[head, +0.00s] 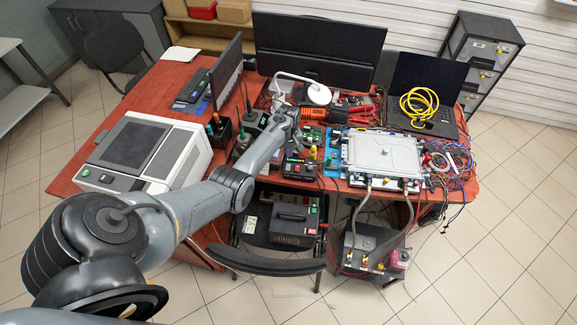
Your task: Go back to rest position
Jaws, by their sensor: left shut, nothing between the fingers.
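My left arm reaches in from the lower left across the desk. My left gripper (296,134) is at its far end, small in the picture, over the cluttered middle of the desk. It is shut and empty, left of the light-grey flat unit (383,155). Two grey hoses (360,208) run from fittings at that unit's front edge down to the dark box (352,244) with brass fittings below the desk. Whether the hose ends are fully seated is too small to tell. My right gripper is not in view.
A white bench instrument (182,158) stands at the left, under my arm's reach. Monitors (318,47) line the back, with a laptop (428,82) under a yellow cable coil (419,103). A chair (268,262) stands in front. Tiled floor at the right is clear.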

